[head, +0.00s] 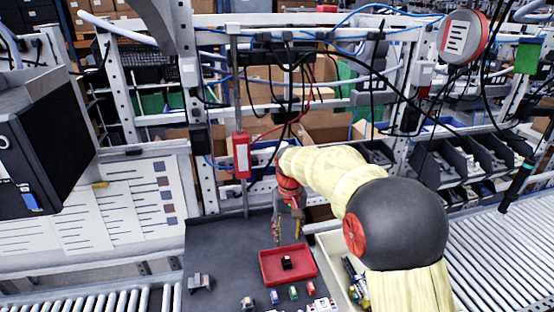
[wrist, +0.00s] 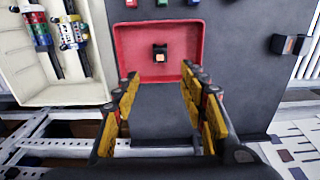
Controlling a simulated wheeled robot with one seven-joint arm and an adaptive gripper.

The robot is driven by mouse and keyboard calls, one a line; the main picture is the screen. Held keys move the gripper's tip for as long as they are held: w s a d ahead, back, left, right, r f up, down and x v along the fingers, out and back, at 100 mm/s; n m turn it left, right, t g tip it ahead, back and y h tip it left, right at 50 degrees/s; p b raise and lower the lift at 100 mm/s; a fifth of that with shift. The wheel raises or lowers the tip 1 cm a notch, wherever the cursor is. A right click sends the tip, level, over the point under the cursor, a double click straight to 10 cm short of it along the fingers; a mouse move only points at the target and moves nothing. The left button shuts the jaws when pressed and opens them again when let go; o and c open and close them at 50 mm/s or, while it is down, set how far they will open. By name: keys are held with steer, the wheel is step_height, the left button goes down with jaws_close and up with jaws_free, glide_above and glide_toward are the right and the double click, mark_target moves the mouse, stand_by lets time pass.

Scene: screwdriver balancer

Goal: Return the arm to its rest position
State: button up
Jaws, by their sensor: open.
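My arm, in a pale yellow cover with a dark round joint, reaches over the dark work surface (head: 225,245) in the head view. My gripper (head: 287,228) hangs at its end above the far side of a red tray (head: 268,279). In the wrist view my gripper (wrist: 162,100) has its yellow-and-black fingers wide apart with nothing between them. The red tray (wrist: 126,48) lies ahead of the fingertips and holds a small dark block with an orange face (wrist: 160,53). My arm hides part of the bench behind it.
A cream bin (head: 333,262) with parts stands right of the tray. A red vertical tool (head: 241,155) hangs left of my gripper. A round red-rimmed unit (head: 463,38) hangs upper right, and a dark tool (head: 517,185) hangs by the right conveyor. A black box (head: 45,140) is at left.

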steer(key=s+d+t+b, duration=0.2)
steer(key=s+d+b, duration=0.2)
steer(key=s, duration=0.7)
steer(key=s+d+m+t+b, duration=0.1)
steer(key=s+d+b, duration=0.3)
steer(key=s, duration=0.8)
steer(key=s+d+f+m+t+b, duration=0.1)
steer(key=s+d+b, duration=0.4)
steer(key=s, duration=0.6)
steer(key=shift+s+t+b, duration=0.2)
steer(key=shift+t+b, duration=0.45)
steer(key=shift+t, duration=0.15)
